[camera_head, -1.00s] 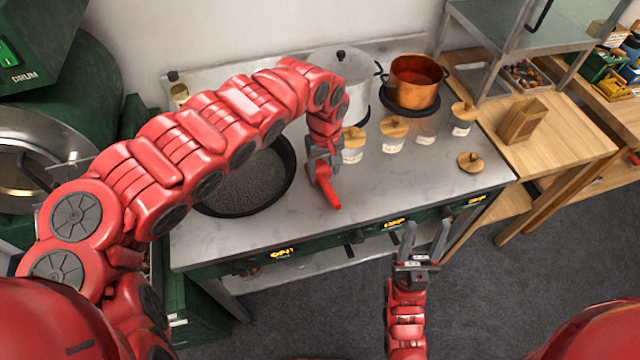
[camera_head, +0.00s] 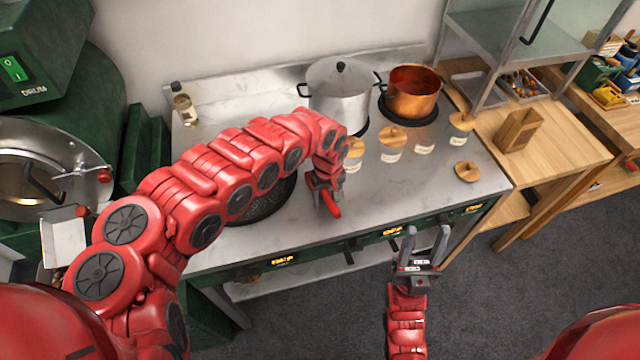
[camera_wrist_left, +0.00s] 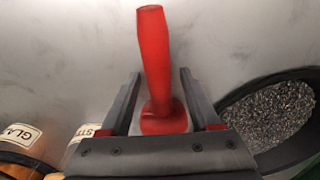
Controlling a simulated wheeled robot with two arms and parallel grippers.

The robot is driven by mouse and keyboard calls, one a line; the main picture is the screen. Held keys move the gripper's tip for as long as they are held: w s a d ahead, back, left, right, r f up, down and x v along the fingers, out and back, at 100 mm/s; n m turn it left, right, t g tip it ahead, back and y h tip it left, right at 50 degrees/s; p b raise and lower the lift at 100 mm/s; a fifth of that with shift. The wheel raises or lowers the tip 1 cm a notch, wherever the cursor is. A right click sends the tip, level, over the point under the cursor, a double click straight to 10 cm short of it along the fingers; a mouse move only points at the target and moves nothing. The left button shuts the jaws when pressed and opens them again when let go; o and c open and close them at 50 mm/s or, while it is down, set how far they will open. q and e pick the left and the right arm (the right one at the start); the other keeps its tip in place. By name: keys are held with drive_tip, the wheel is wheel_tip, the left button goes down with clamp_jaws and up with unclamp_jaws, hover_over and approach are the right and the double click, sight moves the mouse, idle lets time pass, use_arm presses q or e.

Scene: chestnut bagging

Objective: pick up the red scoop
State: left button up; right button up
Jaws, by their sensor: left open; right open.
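The red scoop (camera_head: 332,208) lies on the grey metal counter near its front edge, partly hidden under my left gripper (camera_head: 322,190). In the left wrist view its red handle (camera_wrist_left: 155,60) points up the picture and its wider end sits between the two fingers. My left gripper (camera_wrist_left: 158,100) is open, with a finger on each side of the scoop and a gap visible on both sides. My right gripper (camera_head: 425,248) is open and empty, in front of the counter over the floor.
A black pan (camera_head: 262,206) with dark grains is left of the scoop, partly behind my left arm. Labelled jars with wooden lids (camera_head: 392,142), a steel pot (camera_head: 340,95) and a copper pot (camera_head: 412,92) stand behind.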

use_arm(q)
clamp_jaws()
drive_tip(key=shift+w+r, duration=0.15)
idle(0.4)
